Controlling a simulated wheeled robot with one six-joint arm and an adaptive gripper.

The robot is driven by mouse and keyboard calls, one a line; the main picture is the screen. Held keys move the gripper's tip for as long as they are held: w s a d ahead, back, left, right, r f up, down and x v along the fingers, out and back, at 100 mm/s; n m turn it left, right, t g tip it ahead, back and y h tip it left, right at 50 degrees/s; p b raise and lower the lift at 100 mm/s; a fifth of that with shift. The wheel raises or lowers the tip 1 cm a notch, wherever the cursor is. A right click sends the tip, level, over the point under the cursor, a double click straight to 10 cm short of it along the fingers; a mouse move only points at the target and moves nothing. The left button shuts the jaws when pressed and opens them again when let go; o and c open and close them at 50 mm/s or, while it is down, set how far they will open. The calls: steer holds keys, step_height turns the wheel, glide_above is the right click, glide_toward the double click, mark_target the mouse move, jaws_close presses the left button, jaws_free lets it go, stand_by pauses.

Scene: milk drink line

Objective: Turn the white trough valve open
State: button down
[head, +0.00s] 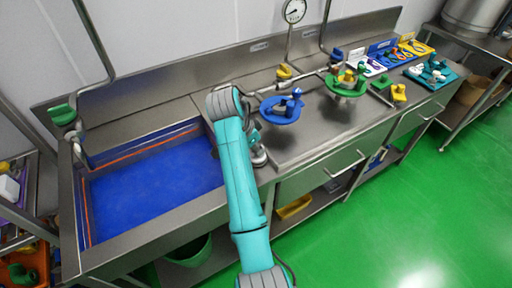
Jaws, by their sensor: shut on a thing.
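I cannot pick out a white trough valve in the head view. The trough (150,187) is the steel basin at the left with a blue floor and an orange line along its walls. A green valve handle (62,114) sits on the pipe at its left end. My teal arm reaches up over the right end of the trough and bends down. My gripper (258,157) is at the counter edge just right of the trough, partly behind my arm. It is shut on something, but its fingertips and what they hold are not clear.
A blue round plate (279,116) and a green round plate (347,92) with fittings stand right of my gripper. A yellow fitting (284,72) is behind them. Coloured trays (384,46) and a teal tray (445,77) lie farther right. The front counter is clear.

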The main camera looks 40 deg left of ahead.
steer(key=n, duration=0.2)
steer(key=n+y, duration=0.1)
steer(key=n, duration=0.1)
steer(key=shift+d+y, duration=0.15)
steer(key=shift+y, duration=0.15)
steer(key=n, duration=0.2)
steer(key=n+y, duration=0.1)
steer(key=n, duration=0.1)
steer(key=shift+d+n+y, duration=0.1)
steer(key=shift+n+y, duration=0.2)
steer(key=shift+n, duration=0.1)
steer(key=n+g+y, duration=0.1)
steer(key=n, duration=0.3)
steer(key=shift+w, duration=0.1)
steer(key=shift+n+g+y, duration=0.5)
steer(key=shift+n+g, duration=0.2)
steer(key=shift+n, duration=1.3)
steer(key=c, duration=1.2)
jaws_free()
steer(key=shift+d+r, duration=0.1)
